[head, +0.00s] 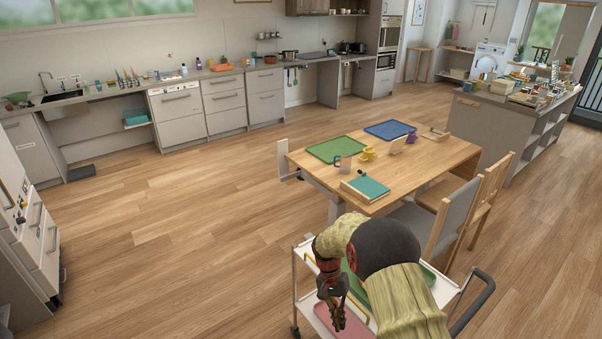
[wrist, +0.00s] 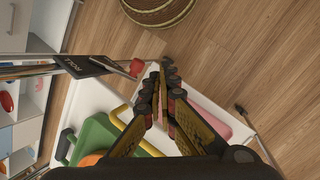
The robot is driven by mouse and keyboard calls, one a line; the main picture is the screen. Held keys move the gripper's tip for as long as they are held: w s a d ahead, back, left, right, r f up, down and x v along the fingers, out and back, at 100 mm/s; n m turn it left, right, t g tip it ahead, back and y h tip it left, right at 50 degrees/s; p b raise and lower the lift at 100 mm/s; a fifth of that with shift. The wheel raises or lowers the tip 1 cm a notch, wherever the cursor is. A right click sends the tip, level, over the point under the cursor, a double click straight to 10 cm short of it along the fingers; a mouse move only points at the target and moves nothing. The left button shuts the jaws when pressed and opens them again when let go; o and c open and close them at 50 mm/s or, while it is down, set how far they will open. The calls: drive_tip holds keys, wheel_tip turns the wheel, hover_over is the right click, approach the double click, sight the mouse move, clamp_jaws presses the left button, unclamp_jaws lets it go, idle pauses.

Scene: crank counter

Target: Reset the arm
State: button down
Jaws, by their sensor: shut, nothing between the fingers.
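My gripper (wrist: 164,70) is shut and empty in the wrist view, its two dark fingers with ochre pads meeting at the tips. In the head view my gripper (head: 338,322) hangs at the lower middle, over the edge of a white trolley (head: 300,262). My own arm, dark and ochre, covers much of the trolley there. The gripper's height above the trolley is hard to tell.
A wooden table (head: 436,156) behind the trolley bears a green tray (head: 336,148), a blue tray (head: 390,130) and small items. Chairs (head: 488,200) stand at its right. A pink item (head: 345,322) lies on the trolley. The floor at left (head: 160,240) is clear.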

drive_tip(key=s+d+r+n+t, duration=0.1)
drive_tip(key=s+d+r+t, duration=0.1)
drive_tip(key=s+r, duration=0.7)
drive_tip(key=s+d+r+n+t+y, duration=0.1)
drive_tip(key=s+r+t, duration=0.3)
drive_tip(key=s+r, duration=0.5)
drive_tip(key=s+d+r+n+t+y, duration=0.1)
drive_tip(key=s+r, duration=0.8)
drive_tip(key=r, duration=1)
drive_tip(key=d+n+t, duration=0.1)
drive_tip(key=d+t, duration=0.1)
drive_tip(key=shift+d+t, duration=0.2)
drive_tip(key=shift+t, duration=0.2)
drive_tip(key=shift+r, duration=0.1)
